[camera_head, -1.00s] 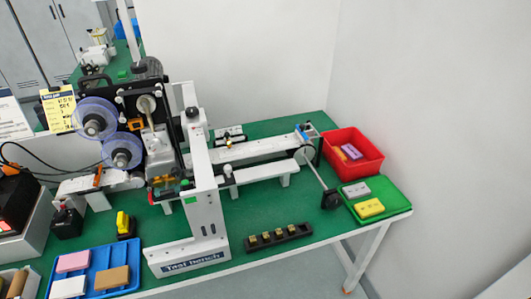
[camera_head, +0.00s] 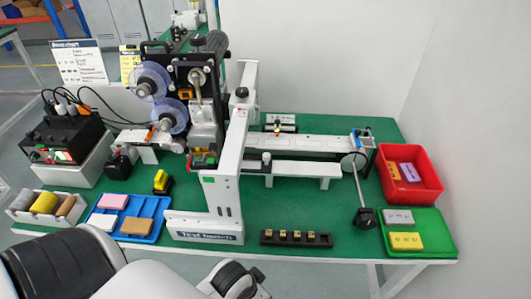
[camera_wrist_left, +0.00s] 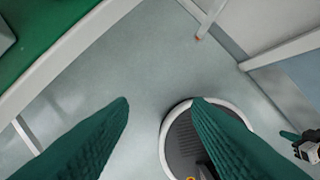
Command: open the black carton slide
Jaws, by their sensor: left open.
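The coder (camera_head: 185,95), a black machine with two clear reels, stands on a white frame labelled "Test bench" (camera_head: 208,237). A long white track (camera_head: 310,146) runs from it to the right. A rod at the track's right end carries a black block (camera_head: 364,217). I cannot tell for sure which black part is the carton slide.
A black rack with brass pieces (camera_head: 296,238) lies at the table's front. A red bin (camera_head: 432,193) and a green tray (camera_head: 432,219) stand right. A blue tray (camera_head: 150,205), a white bin (camera_head: 25,213) and a black control box (camera_head: 75,137) stand left. Green tabletop is bare around the rack.

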